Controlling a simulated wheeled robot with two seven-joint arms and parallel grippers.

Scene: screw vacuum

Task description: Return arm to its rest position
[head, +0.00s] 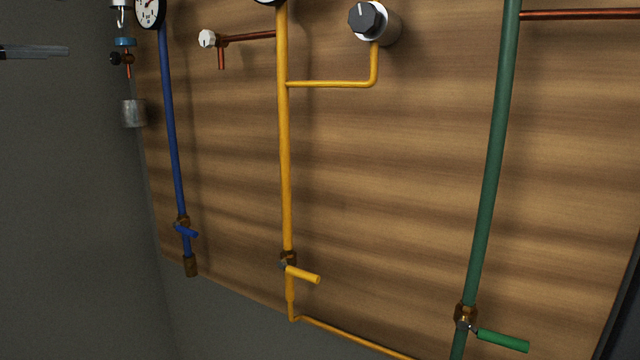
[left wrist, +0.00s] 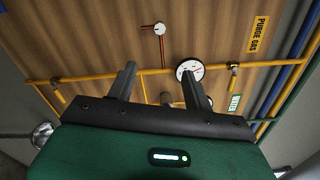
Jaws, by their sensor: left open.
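My left gripper shows large in the left wrist view (left wrist: 158,71). Its two grey fingers stand wide apart with nothing between them. In the head view only a dark finger-like tip of it (head: 35,51) comes in at the upper left edge, against the grey wall and left of the wooden panel (head: 410,170). It touches nothing visible there. The rest of the left arm is out of the head view. My right arm and gripper appear in neither view.
The panel carries a blue pipe (head: 172,130), a yellow pipe (head: 284,160) and a green pipe (head: 492,160) with lever valves. A black knob (head: 366,19) and a white-capped copper stub (head: 207,38) stick out. A grey cylinder (head: 133,113) hangs at the left edge.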

